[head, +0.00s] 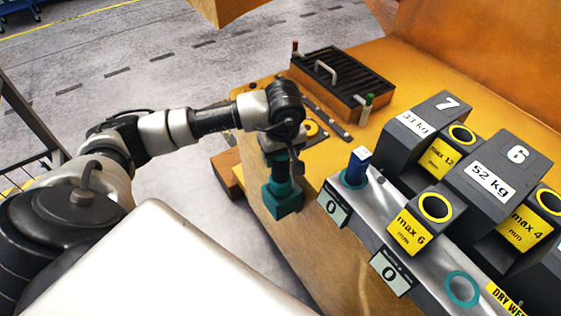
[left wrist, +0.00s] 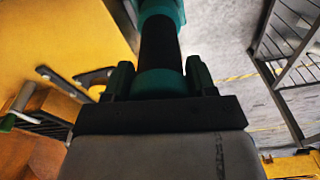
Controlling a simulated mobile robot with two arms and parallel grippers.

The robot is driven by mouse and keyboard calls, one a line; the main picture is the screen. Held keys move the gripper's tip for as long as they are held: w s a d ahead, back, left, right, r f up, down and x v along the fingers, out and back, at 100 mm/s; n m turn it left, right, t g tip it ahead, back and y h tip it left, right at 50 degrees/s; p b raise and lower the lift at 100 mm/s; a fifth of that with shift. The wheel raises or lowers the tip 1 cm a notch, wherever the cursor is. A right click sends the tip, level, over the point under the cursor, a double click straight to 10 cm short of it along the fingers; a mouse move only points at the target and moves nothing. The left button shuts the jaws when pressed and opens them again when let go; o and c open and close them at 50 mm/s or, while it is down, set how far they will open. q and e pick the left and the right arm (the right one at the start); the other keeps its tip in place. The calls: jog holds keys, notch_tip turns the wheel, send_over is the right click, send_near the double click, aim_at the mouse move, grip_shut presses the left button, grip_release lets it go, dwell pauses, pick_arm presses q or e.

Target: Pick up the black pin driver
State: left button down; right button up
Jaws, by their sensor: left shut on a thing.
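My left gripper (head: 280,160) is shut on the black pin driver, over the edge of the orange-yellow bench. In the left wrist view, the driver's black shaft (left wrist: 160,50) with teal parts above and below it stands between the dark fingers of the gripper (left wrist: 160,80). In the head view, the driver's teal block (head: 283,199) hangs below the gripper, in front of the bench's side. The fingers hide part of the driver. I cannot tell whether it touches anything below. My right gripper is not in view.
Grey castings marked 7 (head: 437,108) and 6 (head: 505,165) stand at the right, behind a metal rail (head: 425,238). A blue piece (head: 359,160) sits at a teal ring on this rail. A black slotted tray (head: 345,76) with a pale handle lies at the back. Grey floor is left.

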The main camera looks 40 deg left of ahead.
pick_arm(q)
jog(key=shift+r, duration=0.1)
notch_tip(320, 180, up, 9)
jog(key=shift+w+f+b, duration=0.1)
jog(key=shift+f+b, duration=0.05)
jog(key=shift+b, duration=1)
notch_tip(320, 180, up, 11)
jog(key=p, duration=0.6)
jog(key=shift+p, duration=0.3)
